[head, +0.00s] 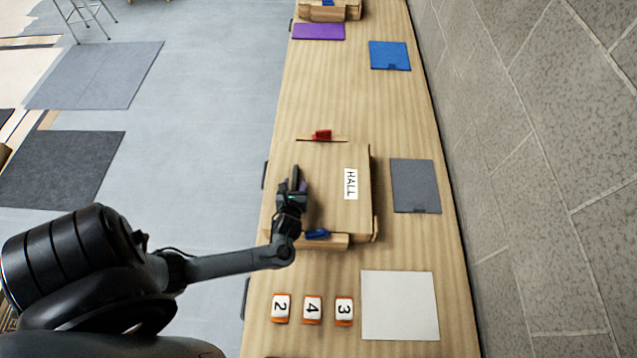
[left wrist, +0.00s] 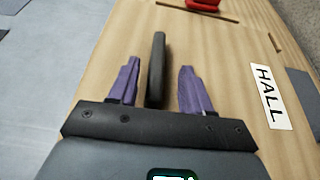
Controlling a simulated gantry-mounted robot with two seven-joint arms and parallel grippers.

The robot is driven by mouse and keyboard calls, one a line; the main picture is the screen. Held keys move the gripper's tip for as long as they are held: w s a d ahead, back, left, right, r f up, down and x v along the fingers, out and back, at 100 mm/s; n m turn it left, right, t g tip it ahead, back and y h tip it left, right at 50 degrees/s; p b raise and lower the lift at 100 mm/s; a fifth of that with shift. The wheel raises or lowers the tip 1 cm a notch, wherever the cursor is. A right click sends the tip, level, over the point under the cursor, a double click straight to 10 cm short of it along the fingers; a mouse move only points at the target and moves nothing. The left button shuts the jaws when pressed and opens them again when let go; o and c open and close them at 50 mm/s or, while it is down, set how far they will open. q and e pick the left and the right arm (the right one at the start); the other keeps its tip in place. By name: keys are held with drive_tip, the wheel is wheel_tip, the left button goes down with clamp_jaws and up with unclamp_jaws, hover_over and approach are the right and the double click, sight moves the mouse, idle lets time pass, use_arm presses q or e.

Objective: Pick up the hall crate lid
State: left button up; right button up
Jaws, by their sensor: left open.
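The hall crate lid (head: 330,190) is a flat wooden panel with a white HALL label (head: 350,184), on the crate at the middle of the bench. The lid fills much of the left wrist view (left wrist: 225,85), with the label (left wrist: 270,96) at right. A dark bar handle (left wrist: 156,70) stands at the lid's left side. My left gripper (left wrist: 158,85) is open over the lid, its two purple fingers on either side of the handle with gaps visible; it also shows in the head view (head: 296,180). I cannot tell its exact height. My right gripper is not in view.
A red clip (head: 322,135) and a blue clip (head: 317,234) sit at the crate's far and near ends. A grey mat (head: 415,186) and a white mat (head: 399,305) lie right of it. Blocks numbered 2, 4 and 3 (head: 312,309) stand in front. The stone wall (head: 560,150) borders the bench.

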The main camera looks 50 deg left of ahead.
sight(295, 179)
use_arm(q)
drive_tip(key=shift+x, duration=2.05)
drive_tip(key=shift+s+a+r, duration=0.15)
clamp_jaws()
